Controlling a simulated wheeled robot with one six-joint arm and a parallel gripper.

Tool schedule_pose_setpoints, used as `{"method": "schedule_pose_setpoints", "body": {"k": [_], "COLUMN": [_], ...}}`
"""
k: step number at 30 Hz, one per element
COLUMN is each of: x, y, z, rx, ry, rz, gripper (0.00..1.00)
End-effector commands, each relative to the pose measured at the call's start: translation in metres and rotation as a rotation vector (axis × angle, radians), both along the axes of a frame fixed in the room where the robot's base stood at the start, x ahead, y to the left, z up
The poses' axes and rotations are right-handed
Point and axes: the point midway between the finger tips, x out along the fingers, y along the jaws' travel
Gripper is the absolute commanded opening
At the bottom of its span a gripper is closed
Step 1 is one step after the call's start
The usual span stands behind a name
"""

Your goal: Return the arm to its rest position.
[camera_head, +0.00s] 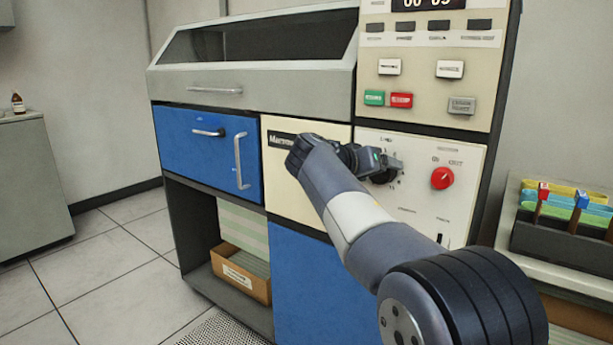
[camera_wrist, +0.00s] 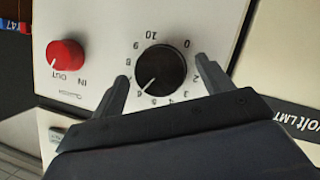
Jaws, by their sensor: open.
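My arm reaches across the front of the punch-card machine (camera_head: 290,205) in the head view. My gripper (camera_head: 392,163) is at the cream control panel (camera_head: 415,205), in front of the black dial, which is mostly hidden there. In the wrist view my gripper (camera_wrist: 162,74) is open, with one finger on each side of the black dial (camera_wrist: 160,72). The dial carries numbers around it, and its white pointer line points to the lower left, near the 6. Whether the fingers touch the dial I cannot tell.
A red knob (camera_head: 442,178) marked IN and OUT is close to the right of my gripper. Buttons (camera_head: 388,98) sit above. A dark card rack (camera_head: 560,240) stands at right. Tiled floor (camera_head: 110,265) is open at left.

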Motion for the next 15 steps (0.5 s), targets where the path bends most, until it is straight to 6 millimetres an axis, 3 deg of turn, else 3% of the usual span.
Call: {"method": "schedule_pose_setpoints", "body": {"k": [15], "x": [0.0024], "y": [0.0042], "z": [-0.0047], "rx": [-0.599], "ry": [0.437], "rz": [0.000], "gripper": [0.75]}}
